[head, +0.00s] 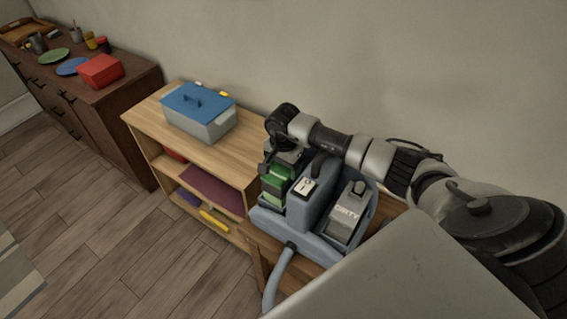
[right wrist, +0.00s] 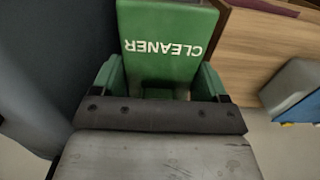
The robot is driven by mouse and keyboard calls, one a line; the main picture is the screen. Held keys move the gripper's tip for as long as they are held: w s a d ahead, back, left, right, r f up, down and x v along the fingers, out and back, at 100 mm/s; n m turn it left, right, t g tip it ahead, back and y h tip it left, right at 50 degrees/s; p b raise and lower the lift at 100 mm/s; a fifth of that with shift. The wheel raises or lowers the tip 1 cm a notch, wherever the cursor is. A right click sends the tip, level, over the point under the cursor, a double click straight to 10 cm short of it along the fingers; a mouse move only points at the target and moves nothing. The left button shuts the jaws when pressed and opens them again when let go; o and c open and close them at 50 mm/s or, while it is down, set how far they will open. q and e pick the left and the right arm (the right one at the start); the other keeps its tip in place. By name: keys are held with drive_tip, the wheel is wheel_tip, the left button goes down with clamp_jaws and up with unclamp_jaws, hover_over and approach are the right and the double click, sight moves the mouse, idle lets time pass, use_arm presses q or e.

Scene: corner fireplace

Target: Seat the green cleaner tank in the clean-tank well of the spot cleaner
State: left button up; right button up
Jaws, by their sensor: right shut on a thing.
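The green cleaner tank (head: 277,184) is at the left side of the blue-grey spot cleaner (head: 310,208), in or just above the well on that side. I cannot tell whether it is fully down, and the well's inside is hidden. In the right wrist view the tank (right wrist: 165,45) shows white "CLEANER" lettering upside down. My right gripper (head: 280,160) is shut on the upper part of the tank. The grey tank marked "DIRTY" (head: 346,212) stands in the right side of the spot cleaner. My left gripper is not in view.
The spot cleaner's hose (head: 279,273) hangs at the front. A wooden shelf (head: 150,122) to the left bears a grey box with a blue lid (head: 200,118). A dark sideboard (head: 110,92) with a red box and plates stands farther left. The wall is close behind.

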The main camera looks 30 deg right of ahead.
drive_tip(key=o, duration=1.6)
drive_tip(key=shift+o, duration=0.2)
drive_tip(key=shift+r, duration=0.15)
wheel_tip(320, 180, up, 12)
drive_tip(key=b, duration=0.4)
